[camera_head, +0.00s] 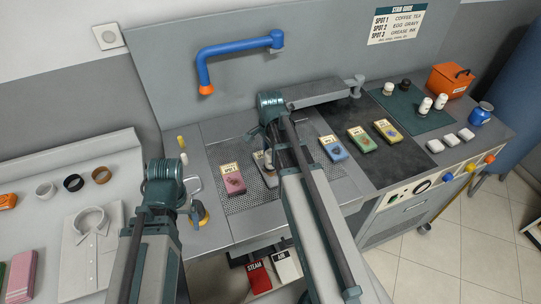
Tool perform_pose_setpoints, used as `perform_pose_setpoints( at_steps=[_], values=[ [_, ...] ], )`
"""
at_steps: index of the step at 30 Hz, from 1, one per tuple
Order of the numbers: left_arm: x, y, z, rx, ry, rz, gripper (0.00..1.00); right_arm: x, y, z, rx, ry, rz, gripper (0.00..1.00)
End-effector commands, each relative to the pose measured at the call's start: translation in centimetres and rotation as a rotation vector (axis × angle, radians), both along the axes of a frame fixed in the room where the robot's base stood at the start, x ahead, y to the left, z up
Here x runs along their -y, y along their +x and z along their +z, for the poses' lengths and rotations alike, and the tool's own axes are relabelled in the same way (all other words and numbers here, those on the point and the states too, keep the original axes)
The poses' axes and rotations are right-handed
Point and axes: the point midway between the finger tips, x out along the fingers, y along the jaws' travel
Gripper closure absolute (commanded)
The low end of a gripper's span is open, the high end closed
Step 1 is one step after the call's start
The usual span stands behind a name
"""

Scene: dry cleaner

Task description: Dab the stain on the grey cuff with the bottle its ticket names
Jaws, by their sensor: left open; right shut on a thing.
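A grey cuff (259,160) lies on the perforated plate, mostly hidden by my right arm; its ticket and stain cannot be made out. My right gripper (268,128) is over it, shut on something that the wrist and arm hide. A pink cuff (232,180) with a ticket and a dark stain lies left of it. Small bottles (425,106) stand on a dark green mat (408,118) at the right; their labels are too small to read. The stain guide (396,24) lists three spot numbers with stain kinds.
Blue (333,148), green (362,139) and yellow (388,132) cuffs lie right of my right arm. A blue pipe (235,48) overhangs the back. An orange box (449,80) and a blue jar (481,113) stand right. A folded shirt (91,250) lies left.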

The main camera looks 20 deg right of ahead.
Motion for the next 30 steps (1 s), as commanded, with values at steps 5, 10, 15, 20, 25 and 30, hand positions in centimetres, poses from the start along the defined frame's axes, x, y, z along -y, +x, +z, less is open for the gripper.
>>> perform_pose_setpoints(
  at_steps=[5,10,15,20,25,30],
  values=[
    [0.0,0.0,1.9,0.0,0.0,-0.001,0.14,0.0,0.0,1.9,0.001,0.0,0.0,1.0],
    [0.0,0.0,3.2,0.0,0.0,-0.001,0.14,0.0,0.0,3.2,0.001,0.0,0.0,1.0],
    [0.0,0.0,4.4,0.0,0.0,0.0,0.14,0.0,0.0,4.4,0.001,0.0,0.0,1.0],
    [0.0,0.0,5.4,0.0,-0.001,0.002,0.14,0.0,0.0,5.4,0.001,-0.001,0.0,1.0],
    [0.0,0.0,5.4,0.0,-0.001,0.003,0.14,0.0,0.0,5.3,0.001,0.0,0.0,1.0],
    [0.0,0.0,5.3,0.0,-0.001,0.003,0.14,0.0,0.0,5.3,0.001,-0.001,0.0,1.0]
  ],
)
